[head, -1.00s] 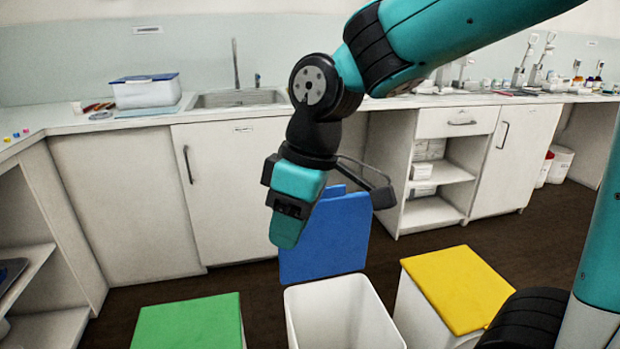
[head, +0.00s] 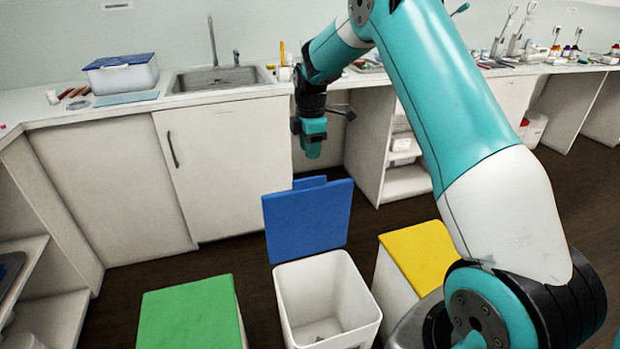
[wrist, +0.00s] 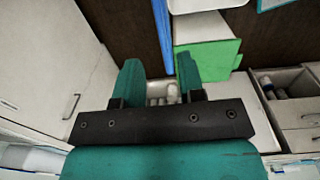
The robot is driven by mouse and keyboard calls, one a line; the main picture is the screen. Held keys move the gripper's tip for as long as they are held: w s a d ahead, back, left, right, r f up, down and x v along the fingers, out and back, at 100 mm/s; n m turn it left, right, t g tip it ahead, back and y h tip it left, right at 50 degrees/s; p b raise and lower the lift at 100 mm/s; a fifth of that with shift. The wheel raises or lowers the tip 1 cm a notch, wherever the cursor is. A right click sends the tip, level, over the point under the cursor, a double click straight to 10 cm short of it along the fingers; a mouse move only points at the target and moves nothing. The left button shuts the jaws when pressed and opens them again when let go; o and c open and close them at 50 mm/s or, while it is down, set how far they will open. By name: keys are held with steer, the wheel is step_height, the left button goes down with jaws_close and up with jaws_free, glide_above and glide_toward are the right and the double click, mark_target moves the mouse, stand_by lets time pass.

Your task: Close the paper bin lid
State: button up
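The paper bin is taken to be the white bin (head: 330,300) with the blue lid (head: 308,222); no label is readable. The lid stands upright at the bin's far edge, so the bin is open, with a little grey content at the bottom. My gripper (head: 312,150) hangs pointing down beyond the lid and above its top edge in the head view, apart from it. In the wrist view, the two teal fingers of my gripper (wrist: 159,68) are spread with nothing between them. The blue lid shows there edge-on (wrist: 163,35), ahead of the fingers.
A green-lidded bin (head: 190,315) stands left and a yellow-lidded bin (head: 420,255) right. A white cabinet (head: 225,165) and counter with a sink (head: 222,79) are behind my gripper. Dark floor (head: 235,255) is free between bins and cabinets.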

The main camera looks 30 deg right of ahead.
mark_target(310, 178)
step_height(310, 178, down, 10)
steer(key=shift+w+f, duration=0.15)
steer(key=shift+f, duration=0.05)
jaws_close()
